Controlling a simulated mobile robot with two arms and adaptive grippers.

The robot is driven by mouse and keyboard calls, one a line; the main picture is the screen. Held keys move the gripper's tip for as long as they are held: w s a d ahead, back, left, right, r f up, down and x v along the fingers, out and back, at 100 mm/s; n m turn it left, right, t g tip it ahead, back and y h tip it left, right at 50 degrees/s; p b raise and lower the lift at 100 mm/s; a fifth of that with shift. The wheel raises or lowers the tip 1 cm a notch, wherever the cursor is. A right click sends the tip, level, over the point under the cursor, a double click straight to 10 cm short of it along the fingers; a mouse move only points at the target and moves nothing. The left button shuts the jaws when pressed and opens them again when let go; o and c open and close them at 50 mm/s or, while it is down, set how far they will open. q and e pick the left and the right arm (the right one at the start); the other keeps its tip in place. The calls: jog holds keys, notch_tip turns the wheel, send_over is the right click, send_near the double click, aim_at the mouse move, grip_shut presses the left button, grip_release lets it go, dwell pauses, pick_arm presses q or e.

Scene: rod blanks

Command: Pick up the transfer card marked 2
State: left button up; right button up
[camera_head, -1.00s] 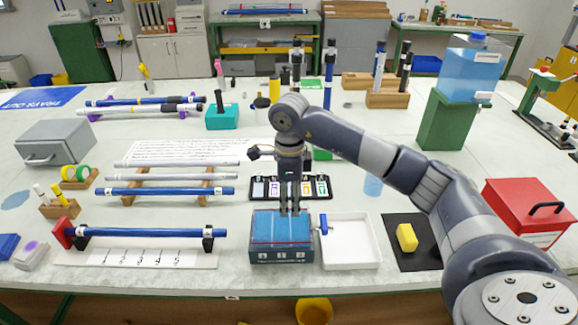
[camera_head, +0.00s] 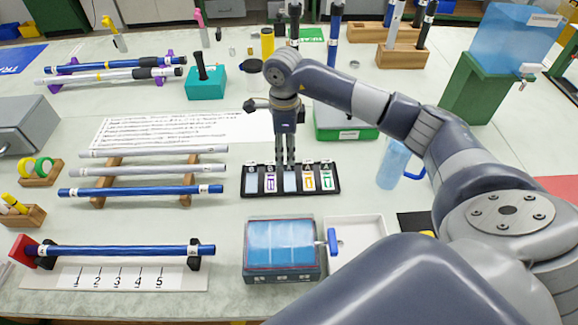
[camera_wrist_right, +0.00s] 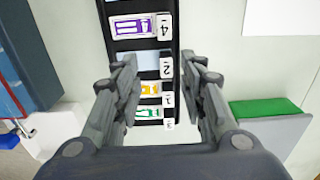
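The black card rack (camera_head: 334,193) lies flat on the table, with several slots in a row and white number tabs. In the right wrist view, the tab marked 2 (camera_wrist_right: 167,68) sits beside a pale blue-grey card face or slot (camera_wrist_right: 142,66); I cannot tell which. A purple card marked 4 (camera_wrist_right: 133,27) is on one side, an orange card marked 1 (camera_wrist_right: 150,88) on the other, then a green card (camera_wrist_right: 146,113). My right gripper (camera_head: 286,164) points down over the rack's middle, its fingers (camera_wrist_right: 163,85) open and empty around the pale slot's line. My left gripper is not in view.
A blue-topped box (camera_head: 282,248) and a white tray (camera_head: 362,232) stand in front of the rack. A green-and-white scale (camera_head: 346,126) and a blue jug (camera_head: 393,163) are to the right. Blue and white rods on a wooden rack (camera_head: 106,187) lie left.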

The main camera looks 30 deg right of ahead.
aim_at(289, 175)
jog(key=shift+f, duration=0.35)
jog(key=shift+d+f, duration=0.15)
jog(key=shift+f, duration=0.15)
jog(key=f, duration=0.1)
jog(key=f+p, duration=0.1)
jog(key=f, duration=0.1)
jog(key=f+p, duration=0.1)
jog(key=shift+w+d+f, duration=0.2)
jog(key=shift+d, duration=0.05)
jog(key=shift+f, duration=0.2)
jog(key=c, duration=0.8)
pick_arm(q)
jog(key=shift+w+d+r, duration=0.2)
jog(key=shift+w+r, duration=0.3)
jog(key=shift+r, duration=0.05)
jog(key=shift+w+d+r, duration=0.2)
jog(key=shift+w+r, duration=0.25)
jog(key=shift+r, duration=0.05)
pick_arm(e)
grip_shut()
